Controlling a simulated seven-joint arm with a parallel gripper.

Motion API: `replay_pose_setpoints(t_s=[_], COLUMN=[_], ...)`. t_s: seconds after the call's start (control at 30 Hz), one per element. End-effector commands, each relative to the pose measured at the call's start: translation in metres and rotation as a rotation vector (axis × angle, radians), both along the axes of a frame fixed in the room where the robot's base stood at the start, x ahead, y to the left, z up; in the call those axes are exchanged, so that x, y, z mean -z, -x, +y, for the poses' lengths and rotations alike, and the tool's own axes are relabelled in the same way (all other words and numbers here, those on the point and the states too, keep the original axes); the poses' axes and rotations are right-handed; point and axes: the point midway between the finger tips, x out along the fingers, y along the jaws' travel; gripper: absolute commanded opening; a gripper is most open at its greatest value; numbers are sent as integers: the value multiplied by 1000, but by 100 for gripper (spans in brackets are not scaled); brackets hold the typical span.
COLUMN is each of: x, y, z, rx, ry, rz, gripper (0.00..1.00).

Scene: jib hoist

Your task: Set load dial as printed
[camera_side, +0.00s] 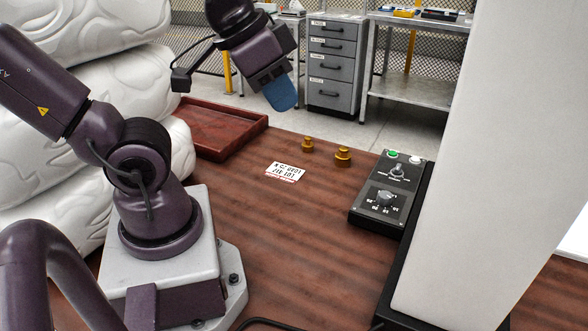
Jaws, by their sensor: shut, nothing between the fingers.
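A dark control box (370,215) lies on the wooden table at the right. Its lower part carries a round dial knob (384,199) with white numbers around it, too small to read surely. Where the knob's pointer stands I cannot tell. A white printed card (285,172) lies flat near the middle of the table. Its print is upside down in this view; it seems to have a lot line and a load line, and the figure is not clear. My gripper (283,100), with blue fingertips, is shut and empty, high above the table's far side, away from box and card.
Two brass weights (307,145) (343,157) stand between card and box. The box also has a green button (393,154), a white one and a toggle switch (398,171). A red-brown tray (222,133) sits at the far left. A large pale column (500,140) rises beside the box.

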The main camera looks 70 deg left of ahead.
Motion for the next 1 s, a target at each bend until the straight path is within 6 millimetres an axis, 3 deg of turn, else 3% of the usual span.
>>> replay_pose_setpoints(t_s=[0.5,0.8,0.87,1.0], x=[0,8,16,30], y=[0,-2,-6,-33], z=[0,2,4,10], rx=[0,-10,-17,-40], ry=[0,0,0,1], rz=[0,40,86,205], gripper=[0,63,63,63])
